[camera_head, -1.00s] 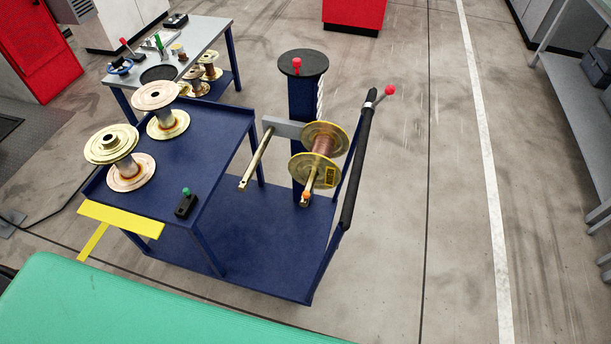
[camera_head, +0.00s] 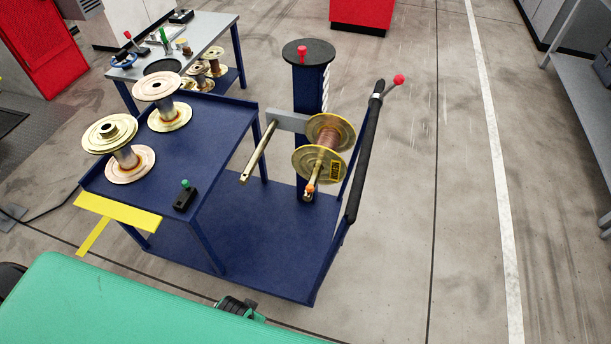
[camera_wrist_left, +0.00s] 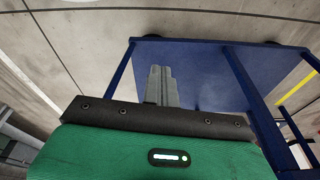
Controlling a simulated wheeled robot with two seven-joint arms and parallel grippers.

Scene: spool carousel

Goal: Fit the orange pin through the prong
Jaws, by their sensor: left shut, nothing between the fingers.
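A small orange pin (camera_head: 310,188) shows at the near end of the right prong (camera_head: 308,194) on the carousel. I cannot tell whether it passes through the prong. A copper-coloured spool with yellowish flanges (camera_head: 318,163) sits on that prong, behind the pin. The left prong (camera_head: 258,153) is bare. My left gripper shows in the left wrist view (camera_wrist_left: 161,72), its grey fingers shut and empty, with the blue cart base beyond them. It is well apart from the pin. My right gripper is not in view.
The blue cart (camera_head: 270,250) carries a column with a red knob (camera_head: 302,50) and a black-sleeved handle (camera_head: 365,150). Floor to the right is clear.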

